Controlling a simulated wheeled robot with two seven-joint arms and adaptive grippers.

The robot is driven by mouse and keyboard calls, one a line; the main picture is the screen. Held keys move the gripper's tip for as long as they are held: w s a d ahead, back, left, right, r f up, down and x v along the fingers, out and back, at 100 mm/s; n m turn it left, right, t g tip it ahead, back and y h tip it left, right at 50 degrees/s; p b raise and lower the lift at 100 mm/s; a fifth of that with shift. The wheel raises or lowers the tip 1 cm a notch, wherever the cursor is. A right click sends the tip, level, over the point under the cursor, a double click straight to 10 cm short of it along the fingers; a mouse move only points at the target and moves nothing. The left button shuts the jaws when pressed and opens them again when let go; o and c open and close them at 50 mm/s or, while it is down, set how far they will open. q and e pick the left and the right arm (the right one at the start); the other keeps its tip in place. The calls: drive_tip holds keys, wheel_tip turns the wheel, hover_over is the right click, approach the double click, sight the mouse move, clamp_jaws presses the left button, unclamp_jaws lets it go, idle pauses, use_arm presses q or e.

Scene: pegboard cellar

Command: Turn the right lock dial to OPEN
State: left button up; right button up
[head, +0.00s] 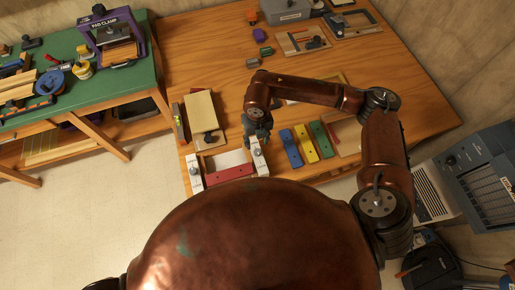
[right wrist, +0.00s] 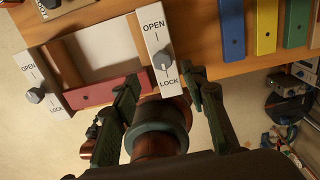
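The right lock dial (right wrist: 162,60) is a grey knob on a white plate (right wrist: 154,32) marked OPEN at its upper end and LOCK at its lower end. Its exact pointing direction is hard to tell. In the head view the right plate (head: 258,160) is partly hidden by my gripper. A matching left lock dial (right wrist: 35,95) sits on another white plate, also in the head view (head: 195,172). My right gripper (right wrist: 165,80) is open, its fingers apart on either side of the right dial's lower side, with no visible grip. My left gripper is out of view.
A red bar (head: 228,172) spans between the two lock plates at the table's front edge. Blue (head: 291,148), yellow (head: 306,143) and green (head: 321,140) bars lie to the right. A wooden board (head: 202,112) lies behind the left plate. A green bench (head: 100,75) stands at left.

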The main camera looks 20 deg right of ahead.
sight(257, 150)
drive_tip(key=shift+d+f, duration=0.2)
drive_tip(key=shift+f, duration=0.25)
wheel_tip(257, 150, down, 7)
drive_tip(key=shift+a+r, duration=0.1)
clamp_jaws()
idle(0.3)
